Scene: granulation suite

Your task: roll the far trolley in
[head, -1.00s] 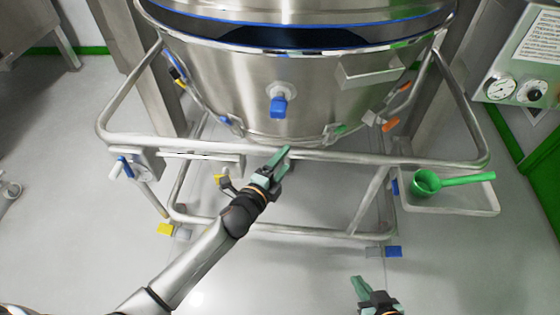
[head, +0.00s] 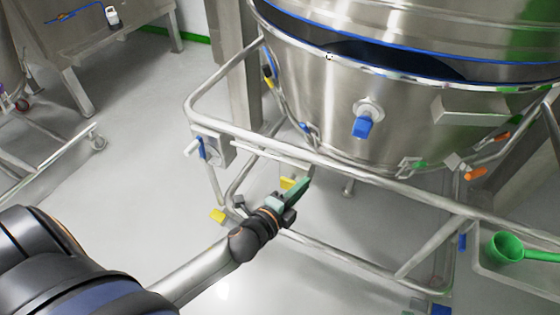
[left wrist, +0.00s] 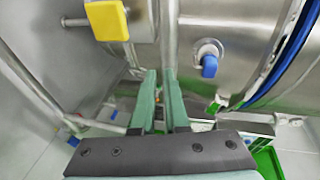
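A steel bowl trolley fills the right of the head view, with a round vessel (head: 330,95) in a tubular frame (head: 400,194). My left gripper (head: 304,184) is just below and in front of the front rail. In the left wrist view its two green fingers (left wrist: 161,103) stand apart, with a steel tube (left wrist: 169,40) beyond their tips; I cannot tell whether they touch it. A second low steel frame (head: 50,160) stands at the far left, partly cut off.
A green scoop (head: 508,247) lies in a tray (head: 490,270) at the right. A post (head: 238,70) is behind the trolley. Grey floor between the two frames is clear.

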